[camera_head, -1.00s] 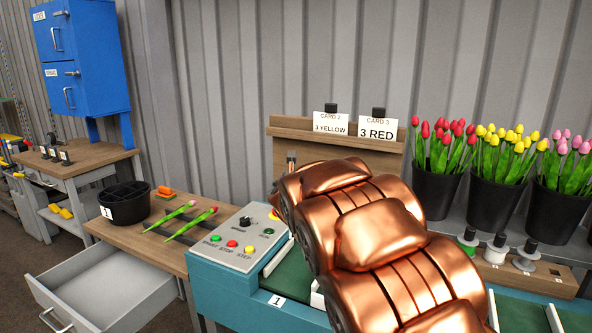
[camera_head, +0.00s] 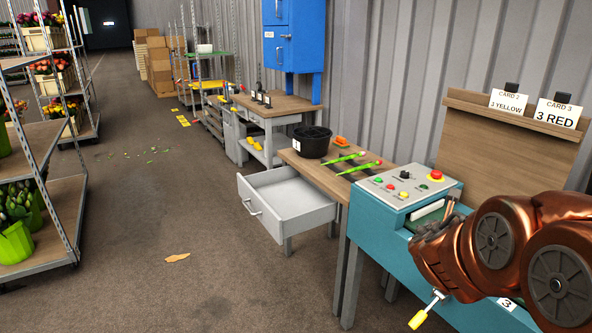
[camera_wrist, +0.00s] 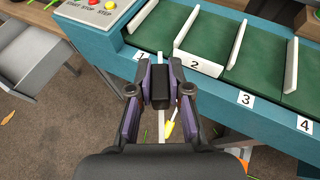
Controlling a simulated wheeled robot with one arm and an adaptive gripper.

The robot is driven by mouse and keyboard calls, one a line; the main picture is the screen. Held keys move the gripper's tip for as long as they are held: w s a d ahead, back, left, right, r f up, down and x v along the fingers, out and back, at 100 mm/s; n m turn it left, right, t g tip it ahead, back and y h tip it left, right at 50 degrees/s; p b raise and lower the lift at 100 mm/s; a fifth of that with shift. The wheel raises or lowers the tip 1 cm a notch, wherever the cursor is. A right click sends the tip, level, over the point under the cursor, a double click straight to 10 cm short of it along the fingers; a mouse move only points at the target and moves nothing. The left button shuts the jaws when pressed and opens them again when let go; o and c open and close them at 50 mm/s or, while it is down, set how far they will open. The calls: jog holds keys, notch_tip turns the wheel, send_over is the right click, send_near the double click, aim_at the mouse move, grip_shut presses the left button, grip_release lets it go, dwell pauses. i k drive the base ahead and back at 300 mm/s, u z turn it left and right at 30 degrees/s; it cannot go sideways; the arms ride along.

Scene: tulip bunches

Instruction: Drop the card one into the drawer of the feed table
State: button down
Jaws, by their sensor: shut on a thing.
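My gripper (camera_wrist: 160,88) is shut on a black block (camera_wrist: 159,82) in the wrist view. A thin pale edge (camera_wrist: 161,124) shows below the block, probably card one seen edge-on; its print is hidden. The gripper is in front of the teal conveyor, beside slots 1 and 2. In the head view my copper arm hides most of it. The feed table (camera_head: 328,170) has its grey drawer (camera_head: 290,205) pulled open. The drawer looks empty and lies left of my arm, apart from the gripper. It shows partly in the wrist view (camera_wrist: 42,45).
The feed table carries a black bucket (camera_head: 311,142) and tulip stems (camera_head: 355,165). The teal conveyor (camera_head: 385,235) has a control panel (camera_head: 407,187). Floor left of the drawer is mostly clear.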

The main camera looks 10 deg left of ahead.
aim_at(286, 194)
jog(key=u, duration=0.7)
jog(key=i, duration=0.25)
jog(key=u, duration=0.95)
jog(key=i, duration=1.55)
jog(key=z, duration=0.1)
